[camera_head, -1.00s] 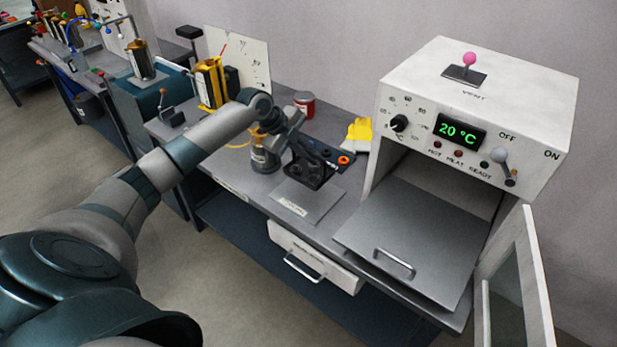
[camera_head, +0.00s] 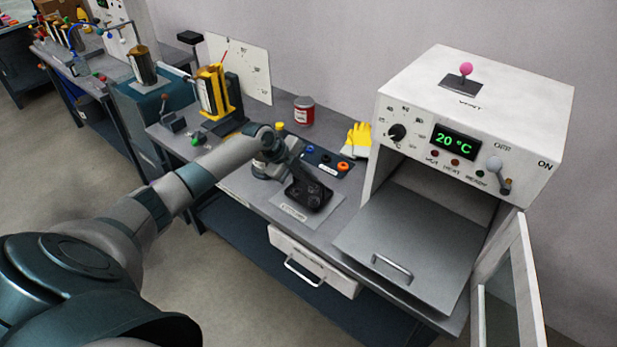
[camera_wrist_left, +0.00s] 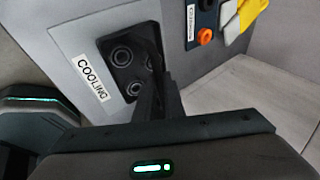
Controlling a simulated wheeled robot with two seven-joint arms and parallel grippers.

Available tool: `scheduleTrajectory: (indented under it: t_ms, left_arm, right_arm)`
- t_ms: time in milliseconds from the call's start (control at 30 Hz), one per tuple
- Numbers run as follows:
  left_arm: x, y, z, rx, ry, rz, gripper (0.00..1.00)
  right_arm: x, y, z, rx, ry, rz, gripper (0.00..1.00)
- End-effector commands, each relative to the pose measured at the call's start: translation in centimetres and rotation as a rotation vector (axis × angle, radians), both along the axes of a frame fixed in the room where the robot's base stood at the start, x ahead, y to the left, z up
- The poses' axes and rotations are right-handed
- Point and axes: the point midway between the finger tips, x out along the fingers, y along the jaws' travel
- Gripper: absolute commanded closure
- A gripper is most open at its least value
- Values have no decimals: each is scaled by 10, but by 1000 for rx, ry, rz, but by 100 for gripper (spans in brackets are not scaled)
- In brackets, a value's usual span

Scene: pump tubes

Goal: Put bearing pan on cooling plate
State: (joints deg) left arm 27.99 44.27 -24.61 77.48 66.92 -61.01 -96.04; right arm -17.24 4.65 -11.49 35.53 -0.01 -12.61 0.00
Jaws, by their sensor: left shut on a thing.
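The bearing pan (camera_head: 311,197) is a small dark tray with round bearings in it. It also shows in the wrist view (camera_wrist_left: 123,74). My left gripper (camera_head: 299,178) is shut on its edge, with the dark fingers (camera_wrist_left: 156,88) hiding part of it. The cooling plate (camera_head: 286,207) is a flat grey plate on the bench, labelled COOLING in the wrist view (camera_wrist_left: 70,35). The pan is over the plate, resting on it or just above; I cannot tell which. My right gripper is not in view.
The oven (camera_head: 470,95) stands at right, reading 20 °C, with its glass door (camera_head: 508,290) open and a handled tray (camera_head: 405,240) out. A dark panel (camera_head: 322,160) with coloured rings, yellow gloves (camera_head: 357,138) and a red can (camera_head: 304,109) lie behind the plate.

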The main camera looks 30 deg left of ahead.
Motion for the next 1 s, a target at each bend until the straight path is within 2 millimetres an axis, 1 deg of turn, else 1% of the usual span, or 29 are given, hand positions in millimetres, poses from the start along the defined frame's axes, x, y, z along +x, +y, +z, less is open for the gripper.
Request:
scheduleTrajectory:
  t_ms: [100,467,500,567,600,1000]
  left_arm:
    - [1,0,-4,-1,-5,1,100]
    - [1,0,-8,-1,-5,0,100]
    - [0,0,-9,0,-2,1,89]
    - [0,0,-8,0,-2,1,75]
    - [0,0,-8,0,-1,0,73]
    - [0,0,-5,0,-1,0,73]
  right_arm:
    - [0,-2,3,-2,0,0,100]
    - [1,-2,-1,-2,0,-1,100]
    - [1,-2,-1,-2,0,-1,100]
    - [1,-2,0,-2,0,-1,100]
    - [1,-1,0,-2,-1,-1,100]
    - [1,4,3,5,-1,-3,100]
